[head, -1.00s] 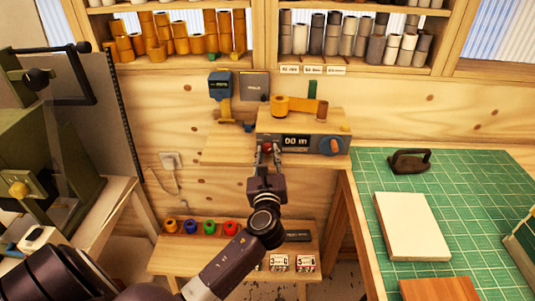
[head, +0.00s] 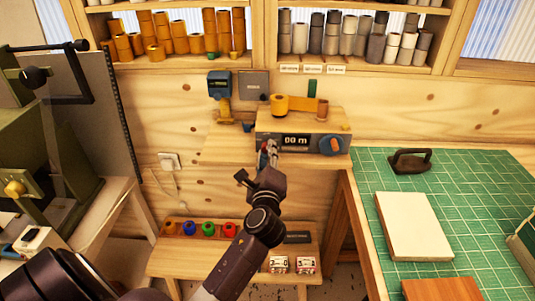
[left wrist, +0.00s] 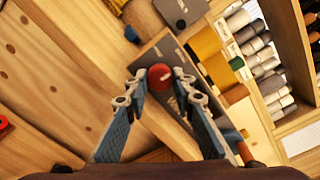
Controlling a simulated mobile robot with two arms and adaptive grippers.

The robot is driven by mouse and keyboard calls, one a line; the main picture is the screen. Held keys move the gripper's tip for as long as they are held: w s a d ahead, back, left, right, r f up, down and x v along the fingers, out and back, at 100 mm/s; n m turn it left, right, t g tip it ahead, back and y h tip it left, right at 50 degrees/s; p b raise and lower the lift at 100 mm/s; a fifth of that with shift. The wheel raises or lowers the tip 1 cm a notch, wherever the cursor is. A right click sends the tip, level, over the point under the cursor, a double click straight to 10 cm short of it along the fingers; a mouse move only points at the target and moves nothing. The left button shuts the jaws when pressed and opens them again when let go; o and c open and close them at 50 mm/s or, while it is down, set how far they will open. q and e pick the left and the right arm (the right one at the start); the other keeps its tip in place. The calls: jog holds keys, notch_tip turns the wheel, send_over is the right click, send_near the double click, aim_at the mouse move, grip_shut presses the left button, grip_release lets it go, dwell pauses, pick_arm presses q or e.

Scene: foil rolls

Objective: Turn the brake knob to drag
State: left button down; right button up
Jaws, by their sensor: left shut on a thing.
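The grey machine (head: 310,146) with a "00 m" display stands on a wooden wall shelf. A round red knob (left wrist: 160,77) on its front sits between the fingertips of my left gripper (head: 268,151). In the left wrist view the fingers of that gripper (left wrist: 160,88) are closed on both sides of the knob, and the machine appears strongly tilted. The gripper partly hides the knob in the head view. A larger orange-and-blue dial (head: 332,145) is on the machine's right side, clear of the gripper. My right gripper is not in view.
A low bench (head: 195,258) with coloured rolls lies below. A green cutting mat (head: 465,210) is at right, and a green machine (head: 70,165) at left.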

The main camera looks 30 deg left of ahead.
pick_arm(q)
jog(key=shift+n, duration=0.3)
jog(key=c, duration=1.6)
grip_release()
jog(key=v, duration=0.8)
jog(key=shift+r, duration=0.1)
